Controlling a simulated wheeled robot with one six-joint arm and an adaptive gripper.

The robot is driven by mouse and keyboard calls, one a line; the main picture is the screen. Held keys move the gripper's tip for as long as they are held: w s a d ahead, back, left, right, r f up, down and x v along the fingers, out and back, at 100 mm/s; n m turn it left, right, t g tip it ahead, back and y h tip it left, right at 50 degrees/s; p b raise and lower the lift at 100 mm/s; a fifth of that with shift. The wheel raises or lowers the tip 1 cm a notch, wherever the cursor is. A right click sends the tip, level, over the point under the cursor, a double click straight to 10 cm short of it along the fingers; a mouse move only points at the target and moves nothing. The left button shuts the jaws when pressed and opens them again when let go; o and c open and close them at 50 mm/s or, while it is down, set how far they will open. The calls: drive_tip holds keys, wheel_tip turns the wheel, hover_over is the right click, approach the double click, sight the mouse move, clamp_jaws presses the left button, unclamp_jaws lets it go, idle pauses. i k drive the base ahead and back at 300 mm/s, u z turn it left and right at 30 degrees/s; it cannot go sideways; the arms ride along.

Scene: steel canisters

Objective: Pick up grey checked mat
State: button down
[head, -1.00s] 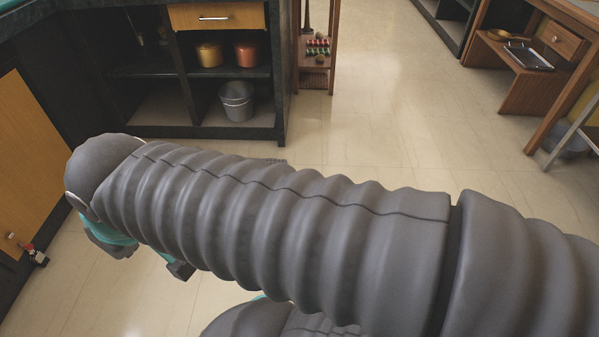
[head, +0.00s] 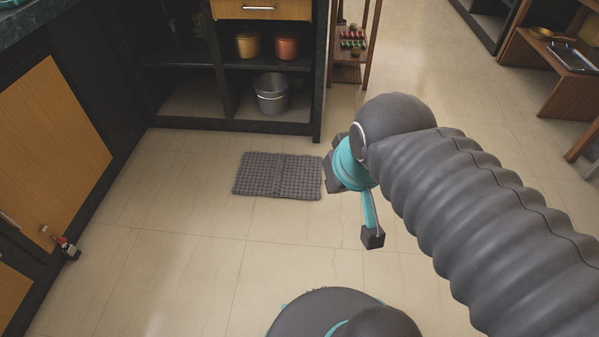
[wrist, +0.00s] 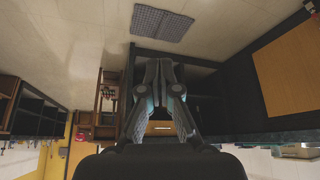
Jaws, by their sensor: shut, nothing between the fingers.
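The grey checked mat (head: 278,175) lies flat on the tiled floor in the head view, in front of the open dark cabinet. It also shows near the top of the wrist view (wrist: 161,22), upside down to the room. My gripper (wrist: 158,64) is shut with nothing between its fingers in the wrist view. The gripper is apart from the mat.
The dark cabinet (head: 225,122) holds a grey metal bucket (head: 271,94), a yellow pot (head: 247,46) and a copper pot (head: 287,47). A wooden shelf unit (head: 352,45) stands right of it. A small red and black item (head: 66,247) is by the left cabinet. Floor around the mat is clear.

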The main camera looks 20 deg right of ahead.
sight(278, 175)
drive_tip(key=z, duration=1.4)
drive_tip(key=i, duration=2.35)
drive_tip(key=u, duration=4.15)
